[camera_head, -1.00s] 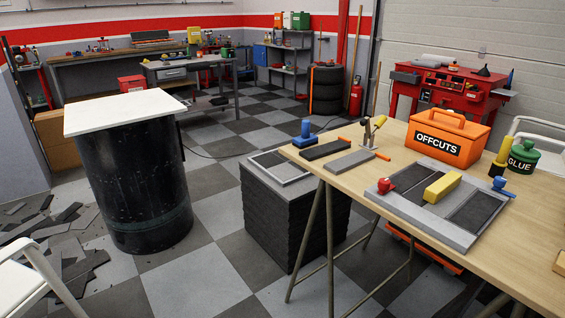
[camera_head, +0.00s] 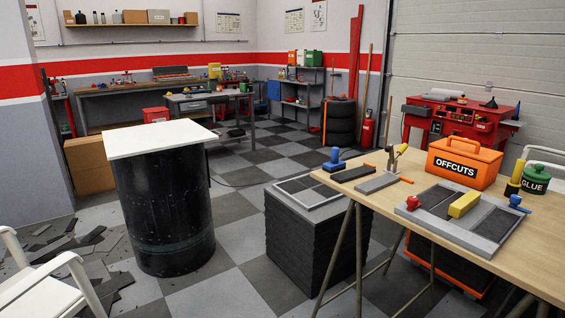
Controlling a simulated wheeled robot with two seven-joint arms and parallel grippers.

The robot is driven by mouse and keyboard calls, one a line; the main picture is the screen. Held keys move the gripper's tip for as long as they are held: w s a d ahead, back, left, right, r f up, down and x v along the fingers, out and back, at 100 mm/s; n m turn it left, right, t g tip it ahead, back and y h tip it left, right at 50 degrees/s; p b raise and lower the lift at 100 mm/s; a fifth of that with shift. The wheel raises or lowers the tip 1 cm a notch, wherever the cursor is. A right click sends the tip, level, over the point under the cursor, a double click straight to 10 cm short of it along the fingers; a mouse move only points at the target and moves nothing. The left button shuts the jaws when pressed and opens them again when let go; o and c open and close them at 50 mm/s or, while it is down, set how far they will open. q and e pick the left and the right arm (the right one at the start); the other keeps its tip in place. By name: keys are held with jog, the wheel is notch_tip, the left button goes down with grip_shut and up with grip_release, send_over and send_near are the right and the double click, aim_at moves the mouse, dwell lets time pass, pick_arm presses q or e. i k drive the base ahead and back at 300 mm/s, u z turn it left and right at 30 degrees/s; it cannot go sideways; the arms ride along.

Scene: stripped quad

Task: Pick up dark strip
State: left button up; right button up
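The dark strip (camera_head: 351,174) lies flat at the far left end of the wooden table (camera_head: 410,202). A lighter grey strip (camera_head: 377,183) lies beside it, nearer the middle of the table. A blue-handled tool (camera_head: 334,160) stands just behind the dark strip. A framed panel (camera_head: 432,223) with dark and grey parts, a yellow block and red and blue clamps lies further right on the table. Neither of my grippers is in view.
An orange OFFCUTS box (camera_head: 465,162) and a green GLUE pot (camera_head: 535,179) stand at the table's back. A dark stack (camera_head: 312,240) stands beside the table. A black drum (camera_head: 165,215) with a white top stands left. Broken pieces (camera_head: 75,250) and a white chair (camera_head: 45,285) are at far left.

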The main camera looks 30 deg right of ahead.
aim_at(344, 177)
jog(key=u, duration=0.25)
jog(key=i, duration=2.15)
jog(key=z, duration=1.35)
jog(key=i, duration=1.1)
jog(key=z, duration=1.1)
